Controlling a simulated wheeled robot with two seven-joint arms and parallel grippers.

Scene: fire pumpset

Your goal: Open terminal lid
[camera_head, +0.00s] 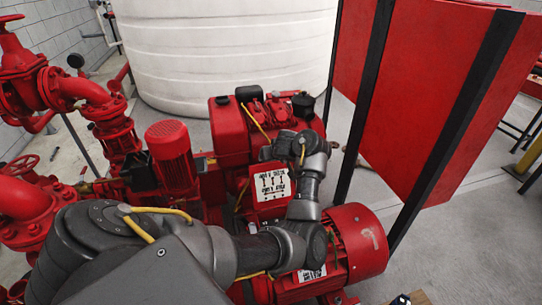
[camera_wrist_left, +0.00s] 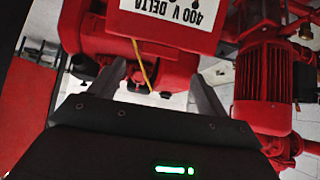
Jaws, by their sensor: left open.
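The terminal box (camera_head: 272,205) is red, with a white label (camera_head: 272,183) carrying wiring symbols on its face. It stands at the middle of the head view, on the pump machinery. In the left wrist view the label (camera_wrist_left: 175,8) reads "400 V DELTA" upside down, at the top edge. My left gripper (camera_wrist_left: 156,72) is open and empty, its two fingers apart below the label in that picture. A yellow cable (camera_wrist_left: 141,55) shows between the fingers, apparently beyond them. In the head view my left wrist is beside the box; its fingers cannot be made out. The lid's edge is unclear. My right gripper is not in view.
A round red motor (camera_head: 358,245) lies at the lower right of the box. Red pipes and valves (camera_head: 85,95) crowd the left. A red panel (camera_head: 440,95) with black posts stands at the right. A white tank (camera_head: 225,50) is behind. Floor (camera_head: 465,230) is clear at right.

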